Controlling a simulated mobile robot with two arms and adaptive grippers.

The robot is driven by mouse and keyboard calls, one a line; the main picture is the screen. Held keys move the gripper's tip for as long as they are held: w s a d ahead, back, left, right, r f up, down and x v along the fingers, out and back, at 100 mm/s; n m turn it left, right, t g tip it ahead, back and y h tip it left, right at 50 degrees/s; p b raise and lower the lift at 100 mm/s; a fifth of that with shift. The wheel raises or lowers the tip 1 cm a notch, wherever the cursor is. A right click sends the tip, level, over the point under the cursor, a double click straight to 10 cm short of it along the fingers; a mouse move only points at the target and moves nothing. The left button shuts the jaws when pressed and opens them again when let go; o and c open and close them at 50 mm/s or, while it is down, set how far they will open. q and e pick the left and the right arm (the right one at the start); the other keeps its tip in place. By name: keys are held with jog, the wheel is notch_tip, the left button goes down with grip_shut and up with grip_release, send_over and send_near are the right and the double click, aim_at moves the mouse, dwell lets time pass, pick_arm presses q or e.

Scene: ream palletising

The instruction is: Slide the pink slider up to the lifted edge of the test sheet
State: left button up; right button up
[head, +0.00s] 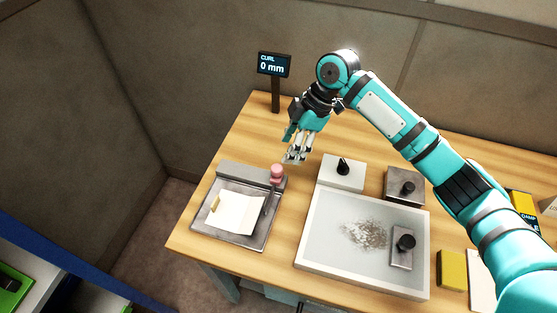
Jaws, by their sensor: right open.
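The pink slider (277,174) is a pink knob at the back right of a grey metal gauge plate (237,239), by the top of a slanted metal post. The white test sheet (237,214) lies on the plate, with a small yellowish patch near its left edge. How far any edge of the sheet is lifted is too small to tell. My right gripper (293,157) points down, open and empty, slightly behind and to the right of the pink slider. It looks apart from the slider, though the gap in depth is unclear. My left gripper is not in view.
A display (274,65) on a post reads "CURL 0 mm". A white tray (310,262) with grey scraps and a black-knobbed block stands right of the plate. A white box (342,172) with a black knob is behind it. Bare wood lies behind the plate.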

aim_at(277, 167)
jog(key=p+x, duration=0.1)
jog(key=x, duration=0.6)
jog(key=shift+a+f+p, duration=0.2)
jog(key=shift+f+p, duration=0.1)
jog(key=shift+f, duration=0.15)
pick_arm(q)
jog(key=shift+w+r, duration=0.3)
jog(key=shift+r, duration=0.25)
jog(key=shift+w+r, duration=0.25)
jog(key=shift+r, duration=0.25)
pick_arm(e)
jog(key=shift+c, duration=0.2)
jog(key=shift+c, duration=1.1)
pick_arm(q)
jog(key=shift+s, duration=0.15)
pick_arm(e)
grip_shut()
